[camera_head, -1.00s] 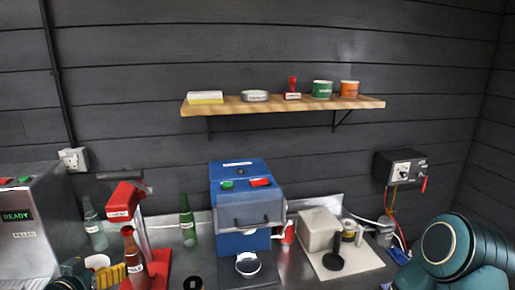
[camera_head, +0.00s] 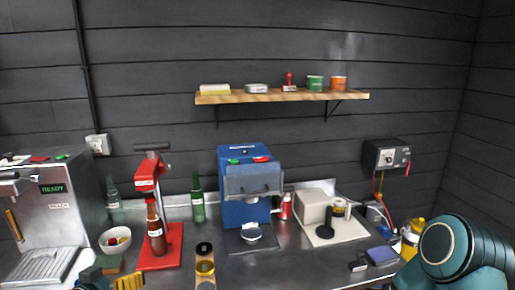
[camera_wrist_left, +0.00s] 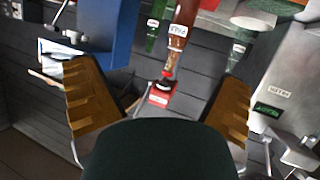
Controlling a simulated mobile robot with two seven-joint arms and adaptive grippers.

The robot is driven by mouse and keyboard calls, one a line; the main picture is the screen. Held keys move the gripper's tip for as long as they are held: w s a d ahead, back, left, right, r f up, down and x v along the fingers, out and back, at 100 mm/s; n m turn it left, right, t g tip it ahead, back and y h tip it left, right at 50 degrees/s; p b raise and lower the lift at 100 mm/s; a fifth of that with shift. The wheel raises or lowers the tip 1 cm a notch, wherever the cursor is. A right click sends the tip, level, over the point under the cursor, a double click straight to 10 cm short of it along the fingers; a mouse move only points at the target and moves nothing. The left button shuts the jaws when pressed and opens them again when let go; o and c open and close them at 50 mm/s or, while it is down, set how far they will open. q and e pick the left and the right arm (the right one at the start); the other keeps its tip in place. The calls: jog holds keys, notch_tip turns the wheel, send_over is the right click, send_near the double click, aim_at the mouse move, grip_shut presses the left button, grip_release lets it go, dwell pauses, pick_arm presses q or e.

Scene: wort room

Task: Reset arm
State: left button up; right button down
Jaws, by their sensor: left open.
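My left gripper (camera_head: 128,281) shows only in part at the bottom left of the head view, in front of the red bottle capper (camera_head: 174,246). In the left wrist view its two brown-yellow fingers stand wide apart (camera_wrist_left: 158,92) with nothing held between them. A brown bottle (camera_head: 156,232) stands upright on the capper's red base, under its head. It also shows inverted beyond the fingers in the left wrist view (camera_wrist_left: 180,35). My right arm's teal link shows at the lower right of the head view; its gripper is out of view.
A blue machine (camera_head: 245,207) stands mid-counter, with a green bottle (camera_head: 198,200) to its left. A steel machine (camera_head: 55,205) and a white bowl (camera_head: 115,241) are at left. A beige mat (camera_head: 340,235) and yellow container (camera_head: 410,235) are at right. The wall shelf (camera_head: 280,97) is above.

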pick_arm(q)
jog(key=s+d+f+g+h+b, duration=0.1)
jog(key=d+f+g+h+b, duration=0.15)
jog(key=d+f, duration=0.65)
jog(key=s+d+f+g+h+b, duration=0.1)
jog(key=s+d+f+g+h, duration=0.15)
jog(key=d+f, duration=0.7)
jog(key=s+d+f+n+g+y+b, duration=0.1)
jog(key=s+d+f+g+b, duration=0.1)
jog(key=s+f, duration=0.4)
jog(key=s+d+f+g+y+b, duration=0.2)
jog(key=s+d+f+g+b, duration=0.1)
jog(key=f, duration=0.8)
jog(key=s+d+g, duration=0.1)
jog(key=s+g, duration=0.1)
jog(key=s, duration=0.1)
jog(key=shift+s+n, duration=0.15)
jog(key=shift+n, duration=0.25)
pick_arm(e)
notch_tip(320, 180, down, 9)
jog(key=s, duration=0.1)
jog(key=shift+s+a+f+g, duration=0.15)
jog(key=shift+s+f+g, duration=0.05)
jog(key=shift+g, duration=0.1)
